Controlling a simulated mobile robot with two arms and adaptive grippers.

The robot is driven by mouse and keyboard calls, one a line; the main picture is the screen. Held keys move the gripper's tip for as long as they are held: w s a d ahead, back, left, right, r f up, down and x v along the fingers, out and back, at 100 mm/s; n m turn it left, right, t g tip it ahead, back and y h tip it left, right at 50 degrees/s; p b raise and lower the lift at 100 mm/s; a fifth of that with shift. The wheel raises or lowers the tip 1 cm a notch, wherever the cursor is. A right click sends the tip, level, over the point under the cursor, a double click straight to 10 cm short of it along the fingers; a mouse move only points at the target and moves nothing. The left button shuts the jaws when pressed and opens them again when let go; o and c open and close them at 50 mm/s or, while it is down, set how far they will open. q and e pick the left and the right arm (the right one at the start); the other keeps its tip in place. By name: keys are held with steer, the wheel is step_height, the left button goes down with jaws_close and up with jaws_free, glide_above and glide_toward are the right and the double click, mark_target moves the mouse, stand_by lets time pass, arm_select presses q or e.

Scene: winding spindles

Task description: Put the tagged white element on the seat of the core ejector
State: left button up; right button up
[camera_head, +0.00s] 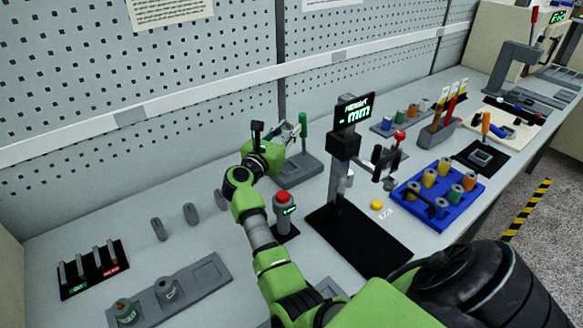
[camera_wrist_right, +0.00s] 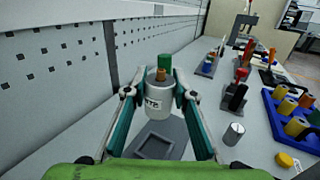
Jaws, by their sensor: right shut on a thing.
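My right gripper (camera_head: 290,135) is over the core ejector (camera_head: 312,168), a grey base with a green handle (camera_head: 303,122) at the back. In the right wrist view, my right gripper is shut on the tagged white element (camera_wrist_right: 159,101), an upright white cylinder with dark letters on its tag. The element is between the two fingers and appears above the ejector's seat (camera_wrist_right: 155,147), a square recess in the grey base. A brown-orange part (camera_wrist_right: 160,74) shows at the element's top; whether it belongs to the element is unclear. My left gripper is not in view.
A red push button (camera_head: 283,198) stands in front of the ejector. A height gauge (camera_head: 350,145) on a black mat stands to the right. A blue tray (camera_head: 468,212) with several spools and a yellow disc (camera_head: 376,205) lie farther right. The perforated wall (camera_head: 130,75) is close behind.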

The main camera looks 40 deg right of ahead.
step_height(320, 180, down, 5)
steer(key=shift+s+p, duration=0.1)
steer(key=shift+p, duration=0.3)
step_height(320, 180, down, 4)
steer(key=shift+f, duration=0.4)
steer(key=shift+f, duration=0.2)
steer(key=o, duration=1.1)
steer(key=shift+r, duration=0.1)
